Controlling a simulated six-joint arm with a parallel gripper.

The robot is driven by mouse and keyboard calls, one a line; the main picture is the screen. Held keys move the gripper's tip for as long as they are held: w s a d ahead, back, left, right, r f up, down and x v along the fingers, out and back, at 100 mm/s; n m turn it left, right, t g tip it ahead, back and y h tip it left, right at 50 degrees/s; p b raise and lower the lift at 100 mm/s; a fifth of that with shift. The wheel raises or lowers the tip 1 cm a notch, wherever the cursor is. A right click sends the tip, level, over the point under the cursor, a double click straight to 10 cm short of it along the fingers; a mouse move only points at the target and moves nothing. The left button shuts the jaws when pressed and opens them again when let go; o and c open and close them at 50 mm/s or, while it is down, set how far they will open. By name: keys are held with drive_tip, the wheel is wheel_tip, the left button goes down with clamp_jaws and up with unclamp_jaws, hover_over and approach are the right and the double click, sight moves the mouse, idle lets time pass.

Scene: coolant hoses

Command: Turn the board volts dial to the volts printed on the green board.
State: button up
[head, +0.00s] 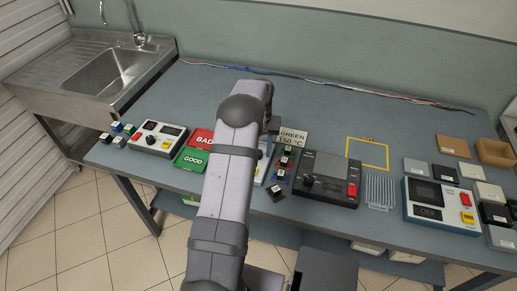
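A dark grey device (322,178) stands right of my arm near the table's front edge. It has a round black dial (308,180) at its left and a red button at its right. I cannot read its markings, nor which dial is the board volts dial. Several small labelled boards (283,163), with red and blue parts, lie in a column between my arm and this device. I cannot make out a green board or any printed volts. My arm covers the middle of the view, and my gripper's fingers are hidden behind it.
A sign reading "GREEN 150 °C" (292,136) stands behind the boards. Red BAD (201,138) and green GOOD (190,159) areas and a white device (157,138) are at left. A blue-and-white device (440,203) is at right. A yellow outline (367,152) encloses bare table.

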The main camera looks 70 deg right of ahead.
drive_tip(key=shift+s+r+b, duration=0.15)
drive_tip(key=shift+r+b, duration=0.85)
drive_tip(key=shift+r, duration=2.7)
